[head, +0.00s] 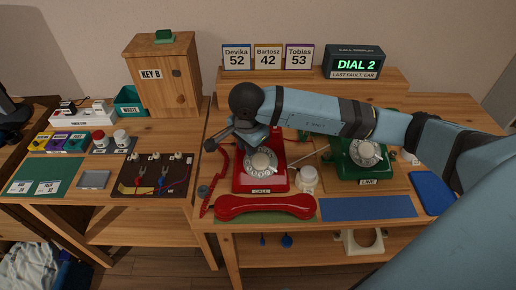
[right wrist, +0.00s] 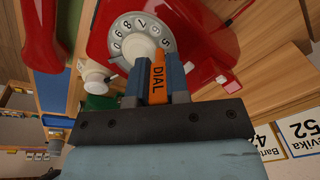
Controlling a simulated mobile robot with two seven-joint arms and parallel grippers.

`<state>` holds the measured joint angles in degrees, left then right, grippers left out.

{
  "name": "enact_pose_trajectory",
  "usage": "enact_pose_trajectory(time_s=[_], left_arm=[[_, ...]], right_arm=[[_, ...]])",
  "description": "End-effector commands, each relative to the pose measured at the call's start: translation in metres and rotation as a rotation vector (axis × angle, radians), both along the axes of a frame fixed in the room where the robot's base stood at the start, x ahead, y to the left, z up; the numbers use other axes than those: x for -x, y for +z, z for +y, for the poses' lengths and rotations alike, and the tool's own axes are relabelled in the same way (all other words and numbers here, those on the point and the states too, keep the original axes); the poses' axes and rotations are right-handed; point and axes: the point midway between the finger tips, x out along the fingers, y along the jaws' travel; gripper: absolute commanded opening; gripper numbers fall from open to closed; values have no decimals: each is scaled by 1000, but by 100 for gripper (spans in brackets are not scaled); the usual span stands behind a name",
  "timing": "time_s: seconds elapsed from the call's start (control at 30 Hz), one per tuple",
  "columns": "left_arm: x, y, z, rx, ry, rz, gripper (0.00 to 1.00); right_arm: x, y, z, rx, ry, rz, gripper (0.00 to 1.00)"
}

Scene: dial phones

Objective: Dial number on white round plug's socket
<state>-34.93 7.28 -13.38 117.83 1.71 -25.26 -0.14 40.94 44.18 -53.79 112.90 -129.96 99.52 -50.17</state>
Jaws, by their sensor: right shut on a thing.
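The red phone (head: 275,178), labelled CALL, has a grey dial (head: 261,162) with a pale centre. My right gripper (right wrist: 158,88) is shut on an orange stick marked DIAL (right wrist: 157,72). The stick's tip is at the dial's edge in the right wrist view; I cannot tell whether it touches. My arm partly hides the phone's top in the head view. A black socket board (head: 153,175) with red and blue cables lies on the left table; its plug shapes are too small to tell. The display (head: 354,63) reads DIAL 2. My left gripper is not in view.
The red handset (head: 265,206) lies off the hook in front. A white round piece (head: 307,179) stands right of the red phone. A green phone (head: 363,157), labelled LINE, stands further right. Name cards (head: 268,57) read Devika 52, Bartosz 42, Tobias 53. The blue mat (head: 367,208) is clear.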

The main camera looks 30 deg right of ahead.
Motion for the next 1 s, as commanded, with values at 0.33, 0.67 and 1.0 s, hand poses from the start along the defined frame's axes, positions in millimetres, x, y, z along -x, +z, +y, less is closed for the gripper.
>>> enact_pose_trajectory(time_s=[0.33,0.67,1.0], left_arm=[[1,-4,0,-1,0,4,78],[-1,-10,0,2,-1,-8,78],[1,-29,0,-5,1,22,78]], right_arm=[[-1,-1,0,0,0,0,0],[-5,-12,-3,0,-1,-1,0],[-5,-12,-3,0,0,0,0]])
